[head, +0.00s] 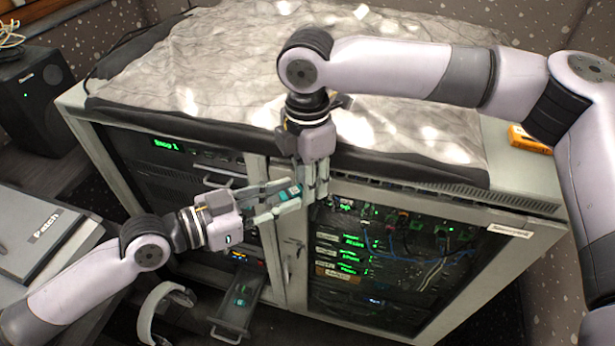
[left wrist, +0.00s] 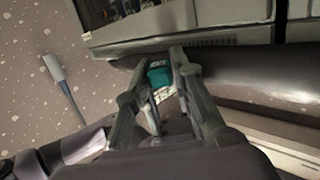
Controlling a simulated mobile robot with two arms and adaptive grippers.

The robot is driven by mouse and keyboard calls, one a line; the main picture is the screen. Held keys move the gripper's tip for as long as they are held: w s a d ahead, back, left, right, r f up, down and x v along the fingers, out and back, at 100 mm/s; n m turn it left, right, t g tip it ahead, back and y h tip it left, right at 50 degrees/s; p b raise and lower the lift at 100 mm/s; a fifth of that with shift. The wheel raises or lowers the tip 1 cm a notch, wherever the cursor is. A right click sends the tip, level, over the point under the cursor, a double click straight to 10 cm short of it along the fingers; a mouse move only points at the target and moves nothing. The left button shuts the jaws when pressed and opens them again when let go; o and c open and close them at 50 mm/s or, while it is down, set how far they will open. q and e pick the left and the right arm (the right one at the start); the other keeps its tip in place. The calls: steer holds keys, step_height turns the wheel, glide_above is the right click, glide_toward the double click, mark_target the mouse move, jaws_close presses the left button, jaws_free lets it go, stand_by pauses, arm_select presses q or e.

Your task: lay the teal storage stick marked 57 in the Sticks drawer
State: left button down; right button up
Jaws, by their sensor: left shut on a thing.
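A teal stick (head: 289,192) is held between the fingers of my left gripper (head: 284,195), in front of the rack cabinet's middle post. It also shows in the left wrist view (left wrist: 158,75), between the fingertips. Its number cannot be read. My right gripper (head: 313,182) points down beside the stick's far end, very close to the left fingertips; whether it touches the stick or is open or shut cannot be made out. An open drawer (head: 236,314) juts from the cabinet's lower left, with a small teal item (head: 240,299) inside. No drawer label is readable.
The rack cabinet (head: 541,247) has a cloth (head: 215,60) over its top and cabling behind its right front. Headphones (head: 150,310) are left of the drawer. A "Patch" binder (head: 35,235) lies on the left desk. A speaker (head: 40,100) stands behind.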

jaws_close()
arm_select(q)
steer(key=c, duration=1.3)
jaws_free()
steer(key=shift+a, duration=0.1)
